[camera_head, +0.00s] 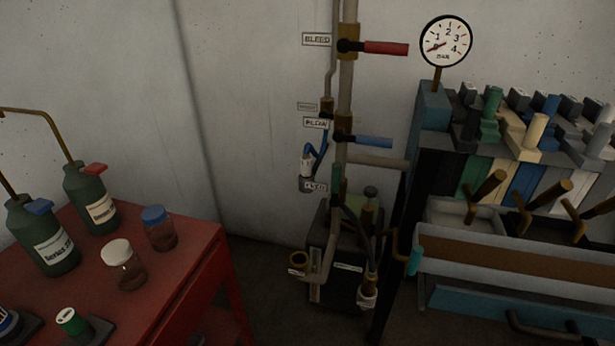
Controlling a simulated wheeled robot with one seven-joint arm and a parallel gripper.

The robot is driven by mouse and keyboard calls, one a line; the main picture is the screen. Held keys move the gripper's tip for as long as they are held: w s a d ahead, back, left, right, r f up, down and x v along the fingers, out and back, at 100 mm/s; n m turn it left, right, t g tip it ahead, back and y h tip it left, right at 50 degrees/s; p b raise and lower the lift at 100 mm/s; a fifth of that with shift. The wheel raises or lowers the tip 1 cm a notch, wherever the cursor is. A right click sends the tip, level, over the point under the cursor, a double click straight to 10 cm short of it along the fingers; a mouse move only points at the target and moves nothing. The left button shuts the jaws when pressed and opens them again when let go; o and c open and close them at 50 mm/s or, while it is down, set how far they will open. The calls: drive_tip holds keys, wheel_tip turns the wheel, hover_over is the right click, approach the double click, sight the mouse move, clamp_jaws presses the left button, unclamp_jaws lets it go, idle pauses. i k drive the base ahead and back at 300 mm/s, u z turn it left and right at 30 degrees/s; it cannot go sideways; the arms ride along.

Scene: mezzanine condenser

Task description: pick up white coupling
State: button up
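A small whitish fitting (367,299) hangs at the lower end of a dark hose, low in front of the dark pump-like unit (345,255) in the middle of the view. It looks like the white coupling, but it is small and dim. My gripper is not in view, and nothing is seen touching either fitting.
A pipe (345,90) carries a red lever (385,48) and a blue lever (365,142). A bench (500,262) with wooden handles stands at right. Dark floor (265,290) lies between.

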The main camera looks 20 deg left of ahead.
sight(306, 160)
drive_tip(key=u, duration=1.95)
drive_tip(key=k, duration=0.7)
drive_tip(key=z, duration=0.8)
drive_tip(key=i, duration=1)
drive_tip(key=z, duration=0.35)
